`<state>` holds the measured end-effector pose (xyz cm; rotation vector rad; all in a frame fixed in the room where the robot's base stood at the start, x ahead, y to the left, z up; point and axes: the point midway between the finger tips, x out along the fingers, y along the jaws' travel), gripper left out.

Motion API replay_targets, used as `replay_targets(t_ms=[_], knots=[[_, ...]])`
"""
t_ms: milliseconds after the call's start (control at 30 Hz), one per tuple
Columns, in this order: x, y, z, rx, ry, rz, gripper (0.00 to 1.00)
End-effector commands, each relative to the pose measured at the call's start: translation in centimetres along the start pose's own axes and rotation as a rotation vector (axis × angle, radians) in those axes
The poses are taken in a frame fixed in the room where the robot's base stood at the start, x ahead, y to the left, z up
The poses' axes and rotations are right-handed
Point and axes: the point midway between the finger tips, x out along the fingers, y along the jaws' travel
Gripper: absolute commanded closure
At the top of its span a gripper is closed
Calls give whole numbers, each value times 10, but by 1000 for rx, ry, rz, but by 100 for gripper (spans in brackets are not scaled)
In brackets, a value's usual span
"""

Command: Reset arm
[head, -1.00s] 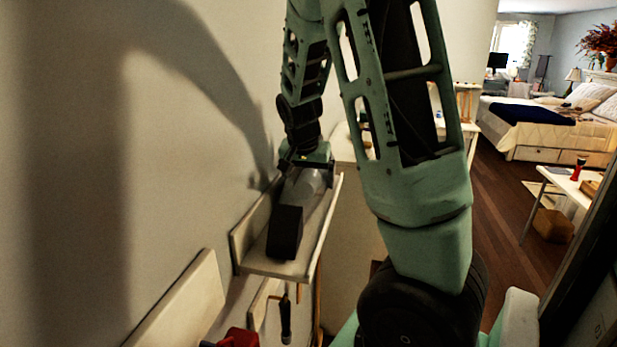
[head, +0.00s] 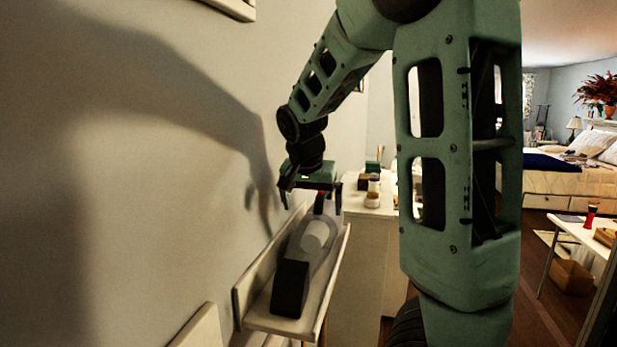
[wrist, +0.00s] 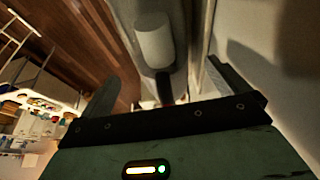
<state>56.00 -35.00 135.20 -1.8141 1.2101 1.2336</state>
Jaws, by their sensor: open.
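My arm reaches over a narrow white wall shelf (head: 268,322). My gripper (head: 311,202) hangs above the far end of the shelf, its fingers spread and pointing down. On the shelf lies a long object with a black block-shaped near end (head: 290,288) and a clear body with a pale cylinder (head: 316,236) inside. In the wrist view the pale cylinder (wrist: 155,45) and a dark, reddish end show beyond the gap between the open fingers (wrist: 165,92). Nothing is visibly held. Any contact between fingers and object cannot be told.
A plain wall (head: 150,200) stands close on the left. A white cabinet (head: 360,265) with small jars (head: 373,190) is just beyond the shelf. On the right are a white table (head: 575,235), a brown basket (head: 571,277) and a bed (head: 570,178). Wooden floor between looks open.

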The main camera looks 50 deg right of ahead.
Motion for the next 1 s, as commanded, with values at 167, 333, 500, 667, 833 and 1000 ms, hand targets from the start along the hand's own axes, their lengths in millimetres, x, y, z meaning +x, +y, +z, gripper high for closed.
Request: replay_targets(t_ms=[167, 333, 500, 667, 833, 1000], knots=[[-40, 0, 0, 1, 5, -6, 0], [-70, 0, -1, 2, 4, -4, 0], [-86, 0, -1, 2, 2, -2, 0], [-91, 0, -1, 2, 2, 0, 0], [-91, 0, -1, 1, 2, 0, 0], [-90, 0, -1, 1, 1, 0, 0]])
